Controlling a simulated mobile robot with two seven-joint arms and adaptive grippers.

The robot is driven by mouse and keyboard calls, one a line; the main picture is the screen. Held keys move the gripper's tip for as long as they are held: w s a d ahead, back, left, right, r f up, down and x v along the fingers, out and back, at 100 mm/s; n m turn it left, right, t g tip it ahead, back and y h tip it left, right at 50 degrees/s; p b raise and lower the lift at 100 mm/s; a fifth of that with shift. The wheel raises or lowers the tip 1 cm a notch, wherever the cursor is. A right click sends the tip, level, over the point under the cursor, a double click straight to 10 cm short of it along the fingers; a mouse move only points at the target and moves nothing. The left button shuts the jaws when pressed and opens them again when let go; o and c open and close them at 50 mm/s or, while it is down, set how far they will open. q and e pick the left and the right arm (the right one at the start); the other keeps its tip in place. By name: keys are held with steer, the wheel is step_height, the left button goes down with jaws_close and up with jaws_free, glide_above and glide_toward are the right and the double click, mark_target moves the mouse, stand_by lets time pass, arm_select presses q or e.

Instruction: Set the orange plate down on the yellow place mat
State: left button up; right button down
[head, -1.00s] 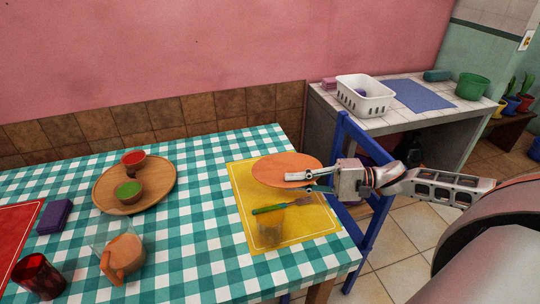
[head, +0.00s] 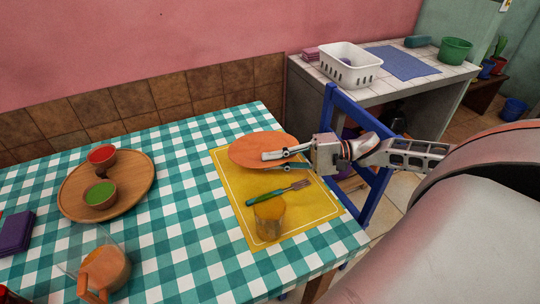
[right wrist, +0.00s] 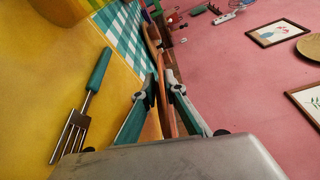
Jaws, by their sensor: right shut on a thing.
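The orange plate (head: 258,148) is a flat disc held by its right edge over the far part of the yellow place mat (head: 290,225). My right gripper (head: 285,160) is shut on the plate's rim. In the right wrist view the plate (right wrist: 164,95) shows edge-on between the fingers of the gripper (right wrist: 158,100), with the mat (right wrist: 35,65) to the left. I cannot tell whether the plate touches the mat. My left gripper is out of view.
A wooden tray (head: 135,190) with two bowls and a pitcher (head: 105,270) stand to the left. A blue chair (head: 372,195) stands at the table's right edge.

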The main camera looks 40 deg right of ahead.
step_height(320, 180, down, 2)
steer(key=shift+f+b, duration=0.1)
steer(key=shift+b, duration=0.45)
steer(key=shift+f+b, duration=0.4)
steer(key=shift+f, duration=0.55)
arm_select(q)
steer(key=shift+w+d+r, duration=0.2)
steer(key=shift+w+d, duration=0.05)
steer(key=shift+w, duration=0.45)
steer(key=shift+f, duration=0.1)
arm_select(e)
steer(key=shift+f, duration=0.1)
steer(key=c, duration=2.1)
jaws_free()
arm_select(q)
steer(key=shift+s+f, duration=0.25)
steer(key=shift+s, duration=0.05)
arm_select(e)
steer(key=shift+o, duration=0.6)
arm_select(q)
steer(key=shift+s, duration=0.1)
arm_select(e)
steer(key=shift+s+f, duration=0.1)
